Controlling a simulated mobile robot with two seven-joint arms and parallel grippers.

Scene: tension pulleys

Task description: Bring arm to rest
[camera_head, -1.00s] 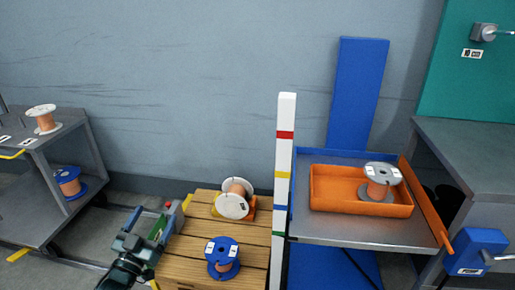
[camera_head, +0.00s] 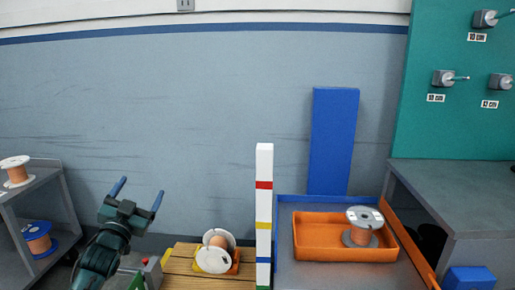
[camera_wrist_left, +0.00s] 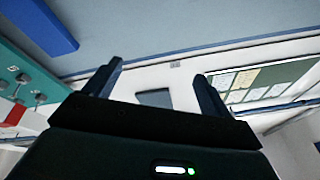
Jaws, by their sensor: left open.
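My left gripper (camera_head: 137,190) is raised in front of the grey wall in the head view, its two blue-grey fingers pointing up and spread apart. It is open with nothing between the fingers. In the left wrist view the open fingers (camera_wrist_left: 157,82) show against the wall and ceiling area, also empty. My left arm comes up from the lower left of the head view. My right gripper is not in view.
A wooden pallet (camera_head: 185,265) with a white-flanged spool (camera_head: 214,254) stands low, right of my arm. A striped post (camera_head: 264,210), an orange tray (camera_head: 320,250) with a grey spool (camera_head: 362,228), and a shelf (camera_head: 62,190) with spools stand around. The wall space above is clear.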

